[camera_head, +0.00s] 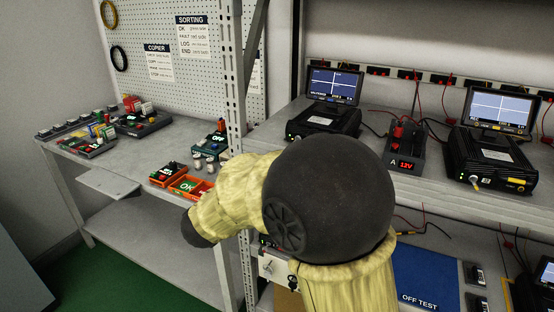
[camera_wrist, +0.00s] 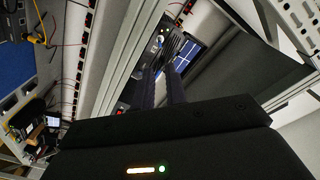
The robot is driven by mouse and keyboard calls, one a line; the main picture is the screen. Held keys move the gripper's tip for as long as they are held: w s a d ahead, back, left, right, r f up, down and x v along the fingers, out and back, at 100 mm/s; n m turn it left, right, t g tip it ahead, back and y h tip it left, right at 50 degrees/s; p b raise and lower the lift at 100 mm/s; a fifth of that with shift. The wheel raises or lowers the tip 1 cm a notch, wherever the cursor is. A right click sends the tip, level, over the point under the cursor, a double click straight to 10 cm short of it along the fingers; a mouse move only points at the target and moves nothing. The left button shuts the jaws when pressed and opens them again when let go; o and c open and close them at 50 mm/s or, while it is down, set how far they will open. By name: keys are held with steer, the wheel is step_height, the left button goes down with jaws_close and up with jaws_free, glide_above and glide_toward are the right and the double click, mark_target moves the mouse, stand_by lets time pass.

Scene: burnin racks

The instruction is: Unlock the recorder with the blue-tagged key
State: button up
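One black recorder (camera_head: 322,122) with a lit screen (camera_head: 333,86) stands on the upper shelf behind my arm. A second black recorder (camera_head: 492,160) with a screen (camera_head: 499,108) stands at the right, with a silver and yellow fitting on its front. I cannot make out a blue-tagged key in either view. My gripper (camera_wrist: 163,88) shows in the wrist view with its two dark fingers apart and nothing visible between them. A recorder's screen (camera_wrist: 186,55) shows beyond the fingertips.
A red-topped 12V unit (camera_head: 404,150) stands between the recorders. A perforated post (camera_head: 232,90) divides bench and rack. A blue mat (camera_head: 425,275) lies below.

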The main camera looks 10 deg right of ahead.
steer(key=v, duration=0.4)
steer(key=shift+s+a, duration=0.2)
steer(key=shift+s, duration=0.05)
